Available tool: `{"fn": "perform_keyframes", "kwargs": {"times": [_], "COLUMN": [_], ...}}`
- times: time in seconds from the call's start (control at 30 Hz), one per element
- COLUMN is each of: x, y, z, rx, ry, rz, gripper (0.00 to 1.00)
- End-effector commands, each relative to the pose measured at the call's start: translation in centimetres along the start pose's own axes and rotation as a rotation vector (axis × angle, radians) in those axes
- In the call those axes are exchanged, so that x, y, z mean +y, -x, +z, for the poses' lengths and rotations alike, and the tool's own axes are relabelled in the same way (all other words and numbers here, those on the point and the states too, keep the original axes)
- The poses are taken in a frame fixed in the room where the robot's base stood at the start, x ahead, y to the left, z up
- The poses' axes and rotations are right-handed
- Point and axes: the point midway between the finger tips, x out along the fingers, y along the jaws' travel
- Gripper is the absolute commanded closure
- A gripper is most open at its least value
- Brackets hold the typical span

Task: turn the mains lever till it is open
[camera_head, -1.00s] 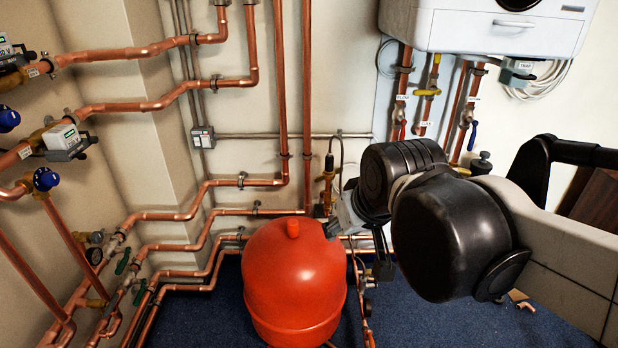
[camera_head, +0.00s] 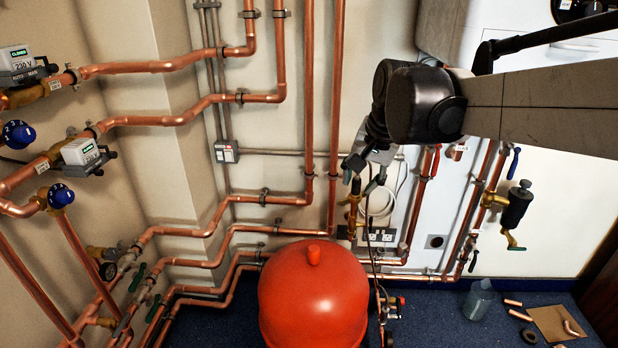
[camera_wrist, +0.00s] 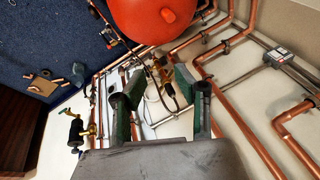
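My gripper (camera_head: 363,180) hangs in front of the back wall, above and right of the red tank. In the wrist view my gripper (camera_wrist: 160,82) has its two dark green fingers wide apart, with nothing between them. I cannot tell which lever is the mains lever, as no label for it is readable. A red lever (camera_head: 435,160) and a blue lever (camera_head: 514,162) are on the pipes right of my gripper. Green levers (camera_head: 137,277) are on the low pipes at left. My gripper touches none of these.
The red tank (camera_head: 313,295) stands on the blue carpet below my gripper. A brass fitting (camera_head: 352,212) with a thin hose is just below the fingers. Copper pipes (camera_head: 180,120) line the left walls. A bottle (camera_head: 479,299) and loose pipe pieces lie at right.

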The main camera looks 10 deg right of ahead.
Motion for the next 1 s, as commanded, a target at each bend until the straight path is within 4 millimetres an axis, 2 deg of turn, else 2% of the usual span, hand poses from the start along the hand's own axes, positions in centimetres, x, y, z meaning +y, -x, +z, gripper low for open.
{"fn": "perform_keyframes", "kwargs": {"times": [0.03, 0.1, 0.27, 0.53, 0.77, 1.0], "x": [-0.4, -0.7, -1.3, -1.4, -0.5, 1.4], "y": [-0.5, -1.2, -3.2, -7.6, -12.3, -17.9], "z": [-1.5, -3.3, -7.2, -13.5, -18.3, -22.5], "rx": [-0.013, -0.035, -0.082, -0.161, -0.227, -0.294], "ry": [-0.038, -0.096, -0.226, -0.442, -0.622, -0.809], "rz": [0.004, 0.009, 0.024, 0.054, 0.087, 0.127], "gripper": [0.7, 0.7, 0.7, 0.7, 0.7, 0.7]}}
